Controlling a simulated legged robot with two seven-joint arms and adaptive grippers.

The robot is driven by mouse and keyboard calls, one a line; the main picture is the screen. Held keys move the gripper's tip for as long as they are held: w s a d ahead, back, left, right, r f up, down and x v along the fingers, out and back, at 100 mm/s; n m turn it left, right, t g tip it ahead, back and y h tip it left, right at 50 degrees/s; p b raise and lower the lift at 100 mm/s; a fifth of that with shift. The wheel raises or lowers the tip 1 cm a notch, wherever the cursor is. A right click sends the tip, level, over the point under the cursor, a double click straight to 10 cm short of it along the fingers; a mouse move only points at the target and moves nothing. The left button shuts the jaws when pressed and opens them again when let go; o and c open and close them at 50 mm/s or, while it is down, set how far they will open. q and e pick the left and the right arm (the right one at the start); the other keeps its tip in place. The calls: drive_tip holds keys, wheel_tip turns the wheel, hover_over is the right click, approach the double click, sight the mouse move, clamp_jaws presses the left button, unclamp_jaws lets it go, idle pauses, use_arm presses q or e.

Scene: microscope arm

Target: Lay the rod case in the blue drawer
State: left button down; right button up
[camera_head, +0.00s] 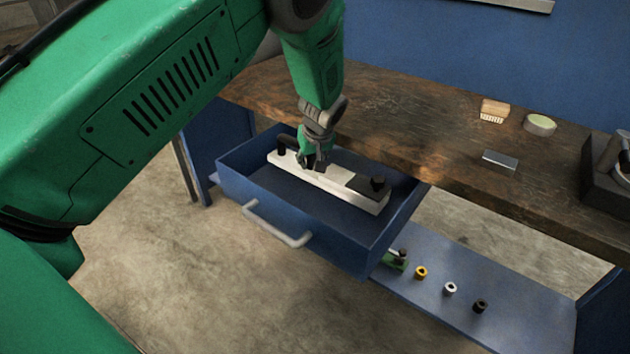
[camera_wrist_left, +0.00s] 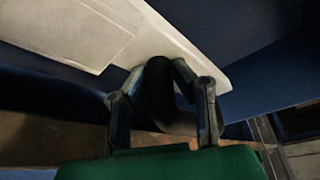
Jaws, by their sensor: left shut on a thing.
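The rod case (camera_head: 335,183) is a long white case with dark fittings near its ends. In the head view it lies lengthwise within the open blue drawer (camera_head: 310,240); I cannot tell whether it rests on the drawer floor. My left gripper (camera_head: 314,163) comes down from above and is shut on the case's dark handle. In the left wrist view the fingers (camera_wrist_left: 165,95) close around the dark handle, with the white case (camera_wrist_left: 110,40) behind it. My right gripper is in neither view.
The wooden bench top (camera_head: 420,125) runs behind the drawer. It holds a brush (camera_head: 494,110), a round tin (camera_head: 540,125) and a small metal block (camera_head: 500,160). A lower blue shelf (camera_head: 510,290) carries several small cylinders. The drawer's grey handle (camera_head: 275,225) faces the front.

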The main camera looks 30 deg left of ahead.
sight(312, 171)
use_arm(q)
drive_tip(key=shift+d+f, duration=0.2)
drive_tip(key=shift+f, duration=0.7)
wheel_tip(312, 171, down, 3)
drive_tip(key=shift+w+a+b, duration=0.1)
drive_tip(key=shift+a+b, duration=0.05)
drive_tip(key=shift+b, duration=0.2)
drive_tip(key=shift+a, duration=0.1)
drive_tip(key=c, duration=1.3)
unclamp_jaws()
drive_tip(key=shift+c, duration=0.2)
drive_tip(key=shift+d+r, duration=0.1)
drive_tip(key=shift+d, duration=0.1)
drive_tip(key=p+v, duration=0.2)
drive_tip(key=v, duration=1)
